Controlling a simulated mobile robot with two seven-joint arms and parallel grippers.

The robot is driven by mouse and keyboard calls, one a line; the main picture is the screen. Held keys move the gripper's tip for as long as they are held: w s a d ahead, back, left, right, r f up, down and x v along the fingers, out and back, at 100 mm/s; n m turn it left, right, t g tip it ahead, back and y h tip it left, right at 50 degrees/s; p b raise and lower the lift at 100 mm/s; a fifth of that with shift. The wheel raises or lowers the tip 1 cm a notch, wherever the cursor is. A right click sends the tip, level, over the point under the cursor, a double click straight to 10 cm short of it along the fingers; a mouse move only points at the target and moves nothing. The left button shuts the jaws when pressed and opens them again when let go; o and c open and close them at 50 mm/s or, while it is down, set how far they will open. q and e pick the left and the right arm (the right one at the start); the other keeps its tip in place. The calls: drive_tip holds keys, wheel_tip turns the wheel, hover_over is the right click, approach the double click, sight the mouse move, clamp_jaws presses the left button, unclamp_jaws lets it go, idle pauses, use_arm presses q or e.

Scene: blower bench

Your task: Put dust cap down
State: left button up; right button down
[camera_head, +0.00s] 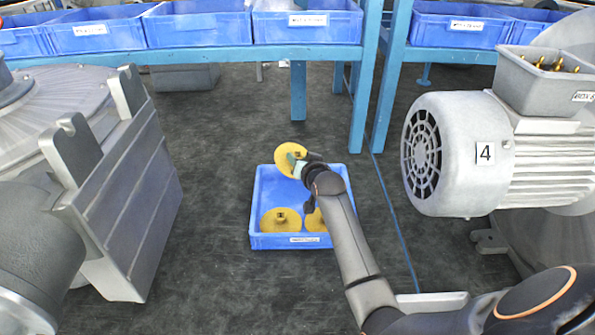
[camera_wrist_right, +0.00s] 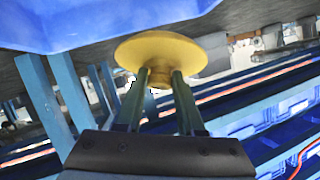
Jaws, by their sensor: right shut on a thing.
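A yellow round dust cap (camera_head: 288,154) is in my right gripper (camera_head: 299,168), over the back part of a blue tray (camera_head: 262,190). In the right wrist view, the fingers of the right gripper (camera_wrist_right: 160,77) are shut on the small knob of the dust cap (camera_wrist_right: 168,50), and its disc spreads beyond the fingertips. The tray (camera_wrist_right: 110,20) fills the top left of that view, apart from the cap as far as I can tell. Two more yellow caps lie in the tray's front, one at left (camera_head: 280,221) and one at right (camera_head: 316,222), partly hidden by my arm. My left gripper is not in view.
A grey motor marked 4 (camera_head: 465,150) stands at right. A large grey machine housing (camera_head: 125,195) stands at left. Blue bins (camera_head: 197,24) sit on a blue rack along the back. Dark floor around the tray is clear.

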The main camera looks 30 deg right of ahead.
drive_tip(key=shift+w+d+f, duration=0.1)
drive_tip(key=shift+w+f, duration=0.25)
drive_tip(key=shift+f, duration=1.65)
drive_tip(key=shift+f, duration=0.1)
drive_tip(key=shift+f+b, duration=0.45)
drive_tip(key=shift+f, duration=0.1)
drive_tip(key=c, duration=0.5)
unclamp_jaws()
drive_tip(key=shift+r+p, duration=0.3)
drive_tip(key=shift+r, duration=0.3)
drive_tip(key=shift+s+r, duration=0.15)
drive_tip(key=p+v, duration=0.1)
drive_tip(key=v, duration=1)
drive_tip(key=shift+s+r+p, duration=0.1)
drive_tip(key=shift+s+p, duration=0.2)
drive_tip(key=shift+p, duration=0.1)
